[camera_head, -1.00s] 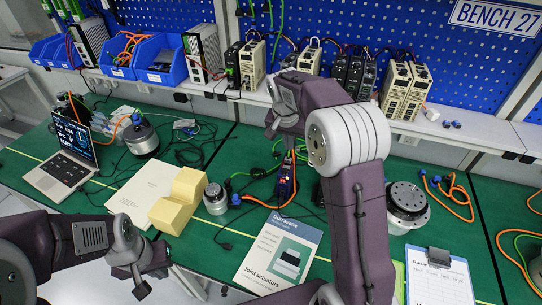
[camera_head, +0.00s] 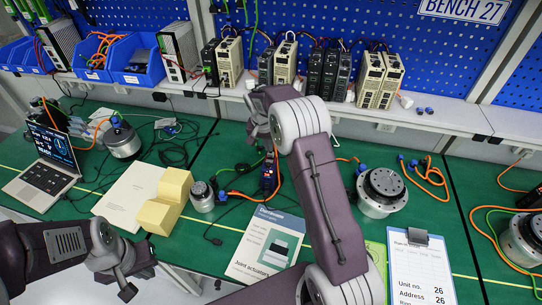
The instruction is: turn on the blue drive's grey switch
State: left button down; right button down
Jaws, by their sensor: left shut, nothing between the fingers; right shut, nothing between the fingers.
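A small dark blue drive (camera_head: 269,174) stands upright on the green bench, behind the booklet and next to a small round actuator (camera_head: 202,196). Its grey switch is too small to make out. My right arm reaches up over the bench and bends down, with its gripper (camera_head: 262,138) just above and slightly left of the drive. The arm partly hides the gripper's fingers, which look closed and empty. My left gripper (camera_head: 128,292) is shut and empty, low at the front left, off the bench's front edge and far from the drive.
Yellow blocks (camera_head: 165,203), a booklet (camera_head: 268,243) and a clipboard (camera_head: 420,270) lie along the front. A larger actuator (camera_head: 383,190) stands right of my arm. Cables surround the drive. A shelf (camera_head: 440,112) with several other drives runs behind. A laptop (camera_head: 48,165) sits at left.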

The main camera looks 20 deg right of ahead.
aim_at(272, 161)
jog(key=x, duration=0.4)
jog(key=s+p+x, duration=0.1)
jog(key=x, duration=0.1)
jog(key=shift+a+f, duration=0.1)
jog(key=shift+f, duration=0.4)
jog(key=shift+f, duration=0.15)
